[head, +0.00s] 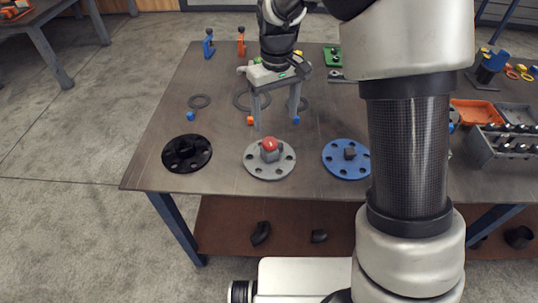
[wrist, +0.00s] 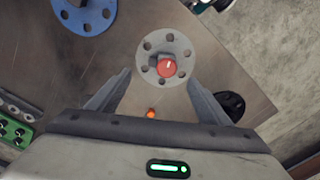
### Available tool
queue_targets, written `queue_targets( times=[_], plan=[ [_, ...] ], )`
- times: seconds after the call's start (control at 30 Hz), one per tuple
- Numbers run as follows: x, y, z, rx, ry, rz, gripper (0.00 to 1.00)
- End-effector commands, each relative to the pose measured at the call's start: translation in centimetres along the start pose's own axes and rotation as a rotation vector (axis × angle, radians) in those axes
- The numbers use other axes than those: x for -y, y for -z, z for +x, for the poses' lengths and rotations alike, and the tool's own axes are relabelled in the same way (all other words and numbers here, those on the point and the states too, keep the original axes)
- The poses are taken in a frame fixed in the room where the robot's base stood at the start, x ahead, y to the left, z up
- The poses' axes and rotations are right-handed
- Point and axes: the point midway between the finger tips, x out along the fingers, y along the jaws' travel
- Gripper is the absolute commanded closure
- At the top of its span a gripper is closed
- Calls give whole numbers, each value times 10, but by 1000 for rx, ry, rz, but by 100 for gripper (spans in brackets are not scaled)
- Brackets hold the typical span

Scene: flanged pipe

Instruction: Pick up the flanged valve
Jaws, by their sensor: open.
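The flanged valve is a grey round flange (head: 256,169) with bolt holes and a red knob (head: 270,144) on a grey body at its centre. It lies on the table near the front edge. In the wrist view the flange (wrist: 147,72) and red knob (wrist: 167,68) show beyond and between my fingertips. My gripper (head: 277,125) is open and empty, pointing down above the table, behind and above the valve in the head view. I see no contact between them.
A black flange (head: 187,153) lies left of the valve and a blue flange (head: 340,170) lies right. Flat rings (head: 199,101) and small blue and orange pieces lie behind. An orange tray (head: 476,113) and a grey bin (head: 489,152) stand at right.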

Motion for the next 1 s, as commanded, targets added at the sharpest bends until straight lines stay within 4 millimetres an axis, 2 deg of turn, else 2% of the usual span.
queue_targets(
  times=[0.03,0.1,0.3,0.53,0.8,1.0],
  plan=[
    [1,-1,14,6,2,0,28],
    [1,-1,29,5,1,0,28],
    [1,0,62,2,1,0,28],
    [2,0,77,1,0,-1,28],
    [6,2,115,3,1,0,28],
    [6,2,123,0,1,0,28]
  ],
)
